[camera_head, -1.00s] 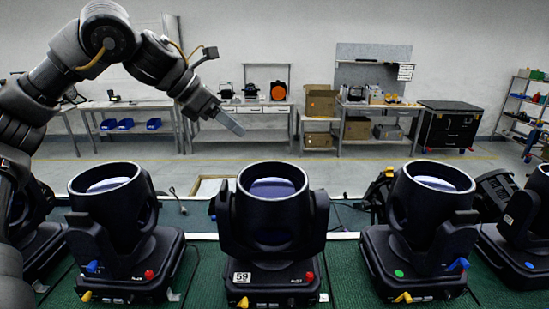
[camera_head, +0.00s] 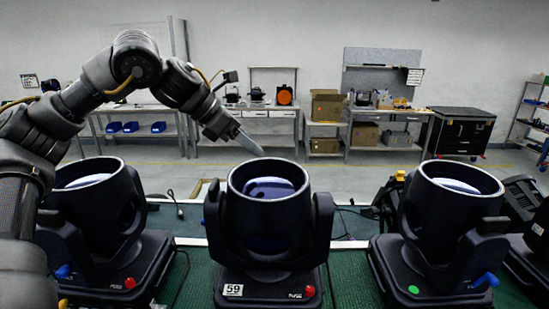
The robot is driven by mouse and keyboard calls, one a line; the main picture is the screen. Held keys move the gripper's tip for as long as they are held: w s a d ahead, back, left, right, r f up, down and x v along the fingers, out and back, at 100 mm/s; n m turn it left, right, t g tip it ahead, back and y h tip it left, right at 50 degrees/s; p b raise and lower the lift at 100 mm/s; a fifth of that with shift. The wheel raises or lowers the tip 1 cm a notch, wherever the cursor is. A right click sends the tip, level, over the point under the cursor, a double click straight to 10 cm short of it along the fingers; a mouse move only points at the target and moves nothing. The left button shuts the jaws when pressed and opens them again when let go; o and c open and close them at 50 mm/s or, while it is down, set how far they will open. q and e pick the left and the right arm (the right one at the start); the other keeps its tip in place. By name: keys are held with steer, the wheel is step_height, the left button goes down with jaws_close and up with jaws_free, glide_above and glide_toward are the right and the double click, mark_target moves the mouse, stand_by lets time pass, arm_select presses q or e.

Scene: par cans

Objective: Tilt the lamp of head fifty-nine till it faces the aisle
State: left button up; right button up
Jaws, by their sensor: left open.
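Head fifty-nine (camera_head: 240,270) stands in the middle foreground, with a white "59" label on its base. Its black lamp barrel (camera_head: 268,215) sits in the yoke with the round lens opening tipped up and toward me. My left gripper (camera_head: 258,150) comes in from the left and hangs just behind and above the rim of the lamp barrel. It is open, seen edge-on, and I see nothing in it. I cannot tell from this angle whether its tip touches the rim. My right gripper is not in view.
Similar heads stand close on the left (camera_head: 95,220) and on the right (camera_head: 440,220), on a green mat (camera_head: 345,285). Cables lie behind them. Across the open floor (camera_head: 350,175) are workbenches, cardboard boxes (camera_head: 327,105) and a black wheeled case (camera_head: 460,130).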

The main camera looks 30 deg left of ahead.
mark_target(273, 160)
arm_select(q)
steer(key=p+x, duration=0.1)
steer(key=x, duration=0.5)
steer(key=shift+w+d+f+p, duration=0.1)
steer(key=shift+w+f+p, duration=0.05)
steer(key=shift+w+p, duration=0.25)
steer(key=shift+w+d+f, duration=0.2)
steer(key=shift+d+f, duration=0.15)
steer(key=shift+f, duration=0.2)
steer(key=shift+w, duration=0.1)
jaws_close()
steer(key=shift+d, duration=0.2)
steer(key=shift+a, duration=0.2)
